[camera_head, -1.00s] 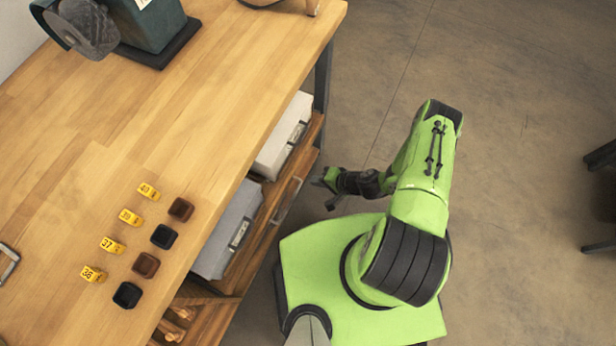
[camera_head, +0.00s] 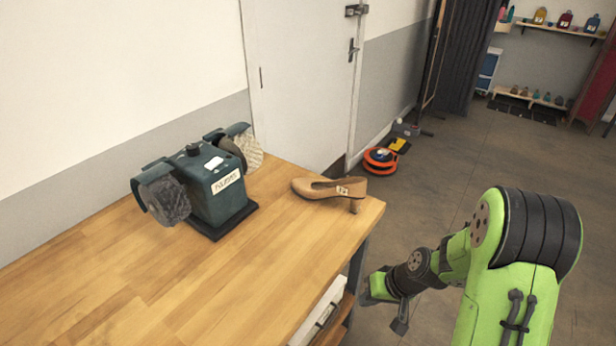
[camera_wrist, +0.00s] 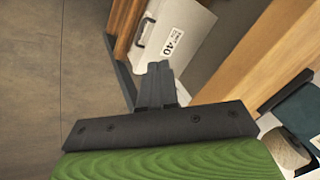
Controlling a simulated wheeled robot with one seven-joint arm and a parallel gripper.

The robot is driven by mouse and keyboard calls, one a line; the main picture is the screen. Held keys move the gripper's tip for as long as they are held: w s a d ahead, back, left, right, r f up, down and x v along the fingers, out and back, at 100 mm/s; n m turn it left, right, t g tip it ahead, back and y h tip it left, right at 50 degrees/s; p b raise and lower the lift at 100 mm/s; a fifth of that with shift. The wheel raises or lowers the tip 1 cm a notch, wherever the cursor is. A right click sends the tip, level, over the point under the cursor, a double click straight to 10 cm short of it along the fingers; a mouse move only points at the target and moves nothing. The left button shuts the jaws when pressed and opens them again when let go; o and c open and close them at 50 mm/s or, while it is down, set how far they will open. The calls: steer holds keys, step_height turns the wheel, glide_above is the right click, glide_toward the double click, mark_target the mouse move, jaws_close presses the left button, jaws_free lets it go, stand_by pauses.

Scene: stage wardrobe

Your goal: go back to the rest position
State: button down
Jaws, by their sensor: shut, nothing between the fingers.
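My gripper (camera_head: 388,312) is beside the workbench's right edge, below the level of its top, with my green arm bent on the right of the head view. In the wrist view my gripper (camera_wrist: 157,72) shows its dark fingers together and empty. They point towards a pale box (camera_wrist: 172,38) labelled 40 under the bench, and I see no contact with it. The head view sees the fingers only small and partly.
The wooden workbench (camera_head: 120,290) carries a dark green polishing machine (camera_head: 215,190) and a tan heeled shoe (camera_head: 325,188) near its far right corner. An orange round object (camera_head: 380,160) lies on the floor by the door. The floor right of the bench is open.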

steer(key=s+r+h+p, duration=0.1)
steer(key=s+r, duration=0.2)
steer(key=r, duration=0.4)
steer(key=s+r+t+h+p, duration=0.1)
steer(key=s+r, duration=0.2)
steer(key=r, duration=0.4)
steer(key=s+r+h+p, duration=0.1)
steer(key=s+r, duration=0.2)
steer(key=r, duration=0.4)
steer(key=s+d+r+t+h+p, duration=0.1)
steer(key=s+r+p, duration=0.1)
steer(key=s+r, duration=0.6)
steer(key=s, duration=0.3)
steer(key=shift+s+t+h+p, duration=0.15)
steer(key=shift+t+h+p, duration=0.15)
steer(key=shift+t, duration=0.1)
